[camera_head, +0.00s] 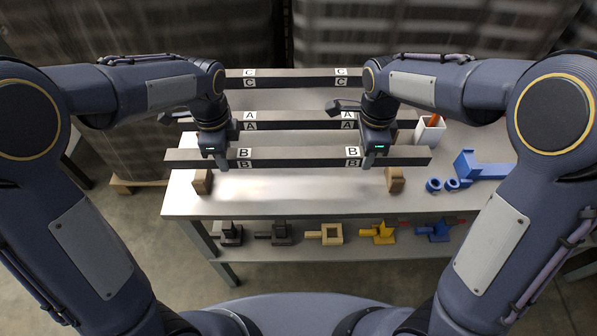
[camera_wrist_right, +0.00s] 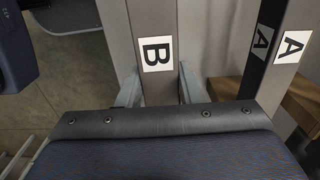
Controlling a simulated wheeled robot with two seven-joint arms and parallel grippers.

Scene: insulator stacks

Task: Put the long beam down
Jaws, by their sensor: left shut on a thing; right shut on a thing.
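The long beam marked B (camera_head: 300,157) runs level across the front of the table, nearest me. My left gripper (camera_head: 221,163) is shut on this beam beside its left B label. My right gripper (camera_head: 368,161) is shut on it beside its right B label. In the right wrist view the beam (camera_wrist_right: 150,18) passes between the two fingers of the right gripper (camera_wrist_right: 158,88). A wooden block (camera_head: 202,182) shows below the beam's left part and another (camera_head: 395,180) below its right part. Whether the beam touches the blocks cannot be told.
Beam A (camera_head: 290,120) and beam C (camera_head: 305,83) lie behind, parallel to beam B. The table (camera_head: 300,200) is bare between the blocks. Blue parts (camera_head: 480,170) and a white container (camera_head: 428,134) are at the right. Several coloured parts stand on the lower shelf (camera_head: 290,250).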

